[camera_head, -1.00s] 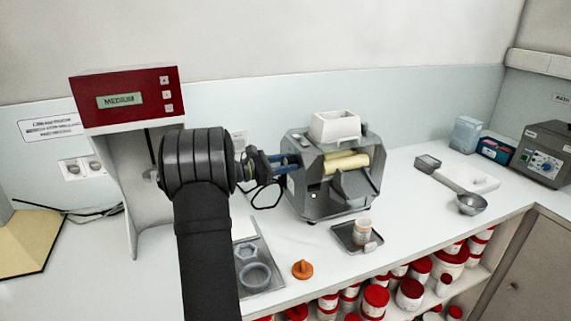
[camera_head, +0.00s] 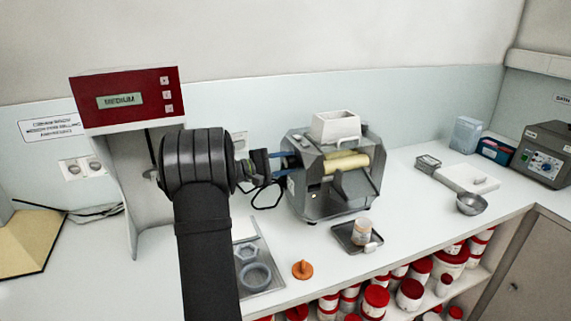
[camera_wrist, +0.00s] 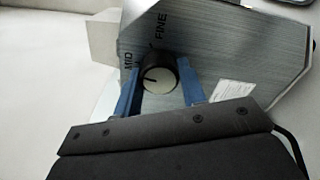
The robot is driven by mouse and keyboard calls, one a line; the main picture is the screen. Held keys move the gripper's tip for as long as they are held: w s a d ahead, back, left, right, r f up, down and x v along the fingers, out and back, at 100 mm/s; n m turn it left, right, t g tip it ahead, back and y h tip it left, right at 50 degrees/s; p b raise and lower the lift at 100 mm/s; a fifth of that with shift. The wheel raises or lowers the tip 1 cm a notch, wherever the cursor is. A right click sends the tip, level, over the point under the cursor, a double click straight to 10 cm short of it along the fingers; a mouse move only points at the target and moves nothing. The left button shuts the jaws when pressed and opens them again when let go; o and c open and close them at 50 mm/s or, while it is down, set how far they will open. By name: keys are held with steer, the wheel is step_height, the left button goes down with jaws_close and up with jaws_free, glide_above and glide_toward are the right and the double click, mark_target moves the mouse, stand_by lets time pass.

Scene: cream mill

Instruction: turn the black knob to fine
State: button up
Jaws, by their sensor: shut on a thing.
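The black knob (camera_wrist: 159,72) sits on the brushed-metal side plate of the mill (camera_wrist: 225,50) in the wrist view. In the head view my gripper (camera_head: 283,160) reaches the left side of the mill (camera_head: 335,185); the knob is mostly hidden there. The red-topped display (camera_head: 123,100) reads MEDIUM.
A small tray (camera_head: 345,243) with a jar (camera_head: 361,231) stands in front of the mill. An orange cone-shaped piece (camera_head: 302,269) lies on the counter. Several red-lidded jars fill the shelf below.

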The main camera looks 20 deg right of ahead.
steer(key=m, duration=0.5)
steer(key=shift+m, duration=2.4)
steer(key=o, duration=1)
steer(key=a, duration=0.7)
steer(key=shift+a, duration=0.3)
steer(key=shift+d, duration=0.1)
